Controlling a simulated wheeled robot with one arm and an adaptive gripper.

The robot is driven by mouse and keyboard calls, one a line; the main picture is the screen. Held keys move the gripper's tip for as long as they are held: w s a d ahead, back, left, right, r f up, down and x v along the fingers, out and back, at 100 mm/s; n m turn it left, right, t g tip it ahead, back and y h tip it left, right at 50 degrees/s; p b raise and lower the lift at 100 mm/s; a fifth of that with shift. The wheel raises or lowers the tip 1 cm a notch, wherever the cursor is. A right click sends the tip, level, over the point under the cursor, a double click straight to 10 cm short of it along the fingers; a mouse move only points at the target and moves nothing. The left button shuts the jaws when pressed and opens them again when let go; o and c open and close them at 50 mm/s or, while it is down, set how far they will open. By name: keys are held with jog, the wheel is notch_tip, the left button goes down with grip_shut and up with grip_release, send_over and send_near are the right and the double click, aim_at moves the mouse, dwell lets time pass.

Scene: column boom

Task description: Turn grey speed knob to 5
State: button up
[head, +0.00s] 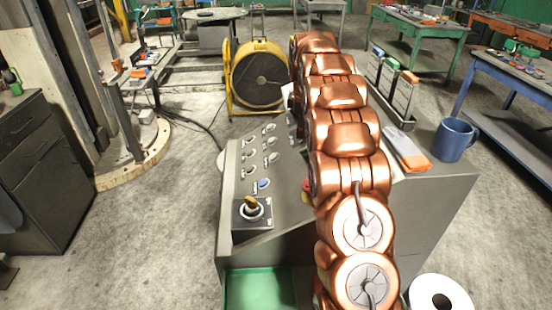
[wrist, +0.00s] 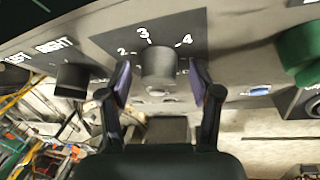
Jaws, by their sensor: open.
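The grey speed knob (wrist: 158,66) sits on a dark plate (wrist: 190,25) with the numbers 2, 3 and 4 printed around it. The 3 is nearly straight above the knob in the wrist view; I cannot make out where its pointer stands. My gripper (wrist: 160,78) is open, with one finger on each side of the knob. Small gaps seem to show between fingers and knob, so I cannot tell whether they touch. In the head view my copper arm covers part of the control console (head: 234,180), and my gripper is hidden there.
A dark knob (wrist: 72,80) stands left of the speed knob, and a green knob (wrist: 300,50) and a blue part (wrist: 260,90) are to its right.

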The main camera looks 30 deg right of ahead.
jog(key=shift+w+d+r+n+g+y+p, duration=0.1)
jog(key=shift+n+g+y+p, duration=0.2)
jog(key=shift+n+p, duration=0.85)
jog(key=shift+r+n+g+y+p, duration=0.15)
jog(key=shift+n+g+p, duration=0.25)
jog(key=shift+p, duration=1.4)
jog(key=shift+f+p, duration=0.1)
jog(key=shift+p, duration=0.25)
jog(key=shift+w+n, duration=0.15)
jog(key=shift+n, duration=0.1)
jog(key=shift+r+b, duration=1.15)
jog(key=shift+r, duration=1.15)
jog(key=shift+r+p, duration=0.85)
jog(key=shift+r, duration=0.7)
jog(key=s+a+f+m+g+b, duration=0.1)
jog(key=s+a+m+b, duration=0.7)
jog(key=s+a, duration=1.3)
jog(key=shift+s+a+m, duration=0.2)
jog(key=shift+s+m, duration=0.3)
jog(key=shift+s, duration=0.6)
